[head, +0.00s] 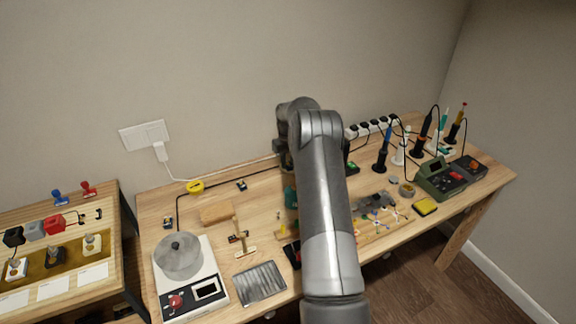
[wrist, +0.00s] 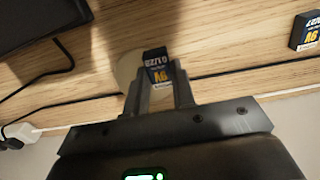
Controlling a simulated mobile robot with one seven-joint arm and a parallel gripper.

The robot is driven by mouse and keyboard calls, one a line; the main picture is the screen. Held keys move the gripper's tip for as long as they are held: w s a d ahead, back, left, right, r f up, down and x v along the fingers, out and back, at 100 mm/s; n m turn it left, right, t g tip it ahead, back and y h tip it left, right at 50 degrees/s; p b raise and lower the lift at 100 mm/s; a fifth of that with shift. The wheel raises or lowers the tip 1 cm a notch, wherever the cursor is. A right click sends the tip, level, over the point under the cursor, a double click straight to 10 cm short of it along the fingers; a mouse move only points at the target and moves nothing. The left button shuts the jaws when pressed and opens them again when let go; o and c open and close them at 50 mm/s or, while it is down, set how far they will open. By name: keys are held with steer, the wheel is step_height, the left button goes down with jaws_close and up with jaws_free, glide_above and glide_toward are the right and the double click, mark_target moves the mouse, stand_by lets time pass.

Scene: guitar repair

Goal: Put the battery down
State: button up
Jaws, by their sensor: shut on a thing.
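In the wrist view a small dark 9V battery (wrist: 155,62) with blue and yellow lettering sits between the fingertips of my gripper (wrist: 158,76). The gripper is shut on it. The wood table lies below it; I cannot tell whether the battery touches the table. A second, similar battery (wrist: 305,32) lies on the table at the right of the wrist view. In the head view my arm covers the gripper and the held battery.
A black cable (wrist: 230,72) runs across the table near the gripper. A pale round thing (wrist: 127,70) lies beside the held battery, and a dark object (wrist: 35,20) fills the upper left. A white power strip (head: 372,126) stands along the table's back edge.

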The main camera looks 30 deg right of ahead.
steer(key=shift+f, duration=0.95)
steer(key=o, duration=1)
steer(key=shift+f, duration=0.15)
